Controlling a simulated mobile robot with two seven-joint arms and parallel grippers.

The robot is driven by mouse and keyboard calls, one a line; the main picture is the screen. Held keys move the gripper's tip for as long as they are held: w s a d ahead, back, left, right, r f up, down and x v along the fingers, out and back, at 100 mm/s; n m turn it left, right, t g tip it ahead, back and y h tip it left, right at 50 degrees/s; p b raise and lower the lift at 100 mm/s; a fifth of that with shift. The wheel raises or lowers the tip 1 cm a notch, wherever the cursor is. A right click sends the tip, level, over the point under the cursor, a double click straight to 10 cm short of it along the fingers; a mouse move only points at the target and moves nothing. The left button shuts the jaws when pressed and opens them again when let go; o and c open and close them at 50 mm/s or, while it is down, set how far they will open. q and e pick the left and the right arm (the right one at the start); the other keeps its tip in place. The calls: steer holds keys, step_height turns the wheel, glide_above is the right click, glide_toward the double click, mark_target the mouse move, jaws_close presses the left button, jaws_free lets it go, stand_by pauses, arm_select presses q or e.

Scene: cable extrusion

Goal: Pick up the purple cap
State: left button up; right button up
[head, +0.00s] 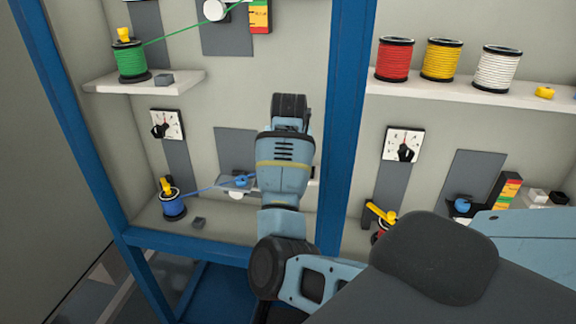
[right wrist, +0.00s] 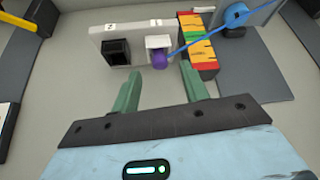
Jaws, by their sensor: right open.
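The purple cap (right wrist: 160,60) is small and round. It sits at a white square block (right wrist: 158,42) on the front of a white panel (right wrist: 120,50) in the right wrist view. My right gripper (right wrist: 160,74) is open, with its two green fingers apart. Its fingertips are near the cap, one to each side, with the cap just beyond the gap; I cannot tell whether they touch it. In the head view my arm (head: 285,165) covers this spot, so the cap and the right gripper's fingers are hidden. My left gripper is not in view.
A red, yellow and green striped block (right wrist: 197,45) stands close right of the cap. A blue cable (right wrist: 205,36) runs past it to a blue wheel (right wrist: 236,15). A black square socket (right wrist: 116,52) is left of the cap. A blue frame post (head: 342,130) stands right of my arm.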

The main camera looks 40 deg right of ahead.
steer(key=shift+x, duration=1.4)
steer(key=shift+c, duration=0.4)
jaws_close()
